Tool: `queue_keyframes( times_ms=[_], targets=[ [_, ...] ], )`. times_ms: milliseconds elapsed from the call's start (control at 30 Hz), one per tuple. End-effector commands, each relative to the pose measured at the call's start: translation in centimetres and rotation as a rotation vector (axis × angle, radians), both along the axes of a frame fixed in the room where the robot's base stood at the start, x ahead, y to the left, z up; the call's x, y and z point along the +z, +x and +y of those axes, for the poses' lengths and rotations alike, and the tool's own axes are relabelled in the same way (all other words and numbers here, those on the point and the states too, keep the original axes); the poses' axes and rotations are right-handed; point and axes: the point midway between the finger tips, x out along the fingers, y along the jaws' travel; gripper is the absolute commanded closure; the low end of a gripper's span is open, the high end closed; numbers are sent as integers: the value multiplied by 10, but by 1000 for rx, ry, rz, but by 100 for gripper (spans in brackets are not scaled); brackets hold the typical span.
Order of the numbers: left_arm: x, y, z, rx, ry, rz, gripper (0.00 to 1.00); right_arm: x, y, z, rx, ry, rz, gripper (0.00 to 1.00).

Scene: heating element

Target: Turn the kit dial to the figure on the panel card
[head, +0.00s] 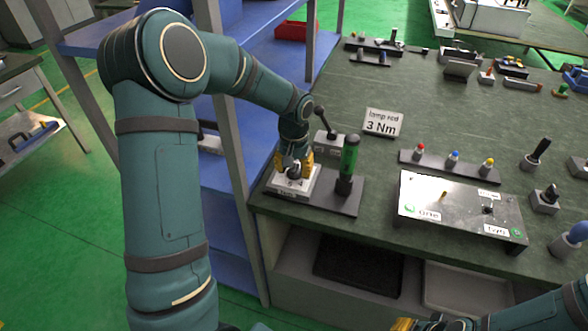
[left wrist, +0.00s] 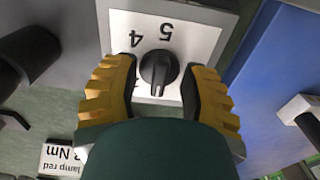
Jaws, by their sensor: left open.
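The kit dial is a black knob (left wrist: 158,70) on a white plate (left wrist: 196,38) with printed figures. In the left wrist view 5 and 4 are readable beyond the knob; the others are partly hidden. The knob's ridge runs roughly up and down the picture; which figure it marks I cannot tell. My left gripper (left wrist: 160,88) has its yellow fingers on either side of the knob, open, with gaps. In the head view the left gripper (head: 294,164) is down over the white dial box (head: 302,191). The panel card (head: 382,122) reads "lamp red 3 Nm". My right gripper (head: 428,324) is cut off at the bottom edge.
A green-handled tool (head: 349,158) stands on the dark kit board (head: 338,201), right of the dial. A grey block with a black lever (head: 326,138) is behind. A panel box (head: 455,207) and a rail with coloured knobs (head: 448,165) lie right. Blue shelving (head: 237,165) stands left.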

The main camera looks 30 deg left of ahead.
Motion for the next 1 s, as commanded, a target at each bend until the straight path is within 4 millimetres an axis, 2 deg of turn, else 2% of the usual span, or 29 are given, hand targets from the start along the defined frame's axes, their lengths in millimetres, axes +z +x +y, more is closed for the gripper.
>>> queue_keyframes(
  times_ms=[233,267,300,400,767,1000],
  targets=[
    [-1,0,0,0,0,0,56,0,0,0,0,0,-1,66],
    [-1,0,0,0,0,0,53,0,0,0,0,0,-1,66],
    [-1,0,0,0,0,0,68,0,0,0,0,0,-1,66],
    [-1,0,0,0,0,0,100,0,0,0,0,0,0,66],
    [-1,0,0,-9,0,2,100,1,0,0,0,0,0,66],
    [0,-1,0,-89,-1,3,100,7,-1,0,1,0,3,66]
  ],
)
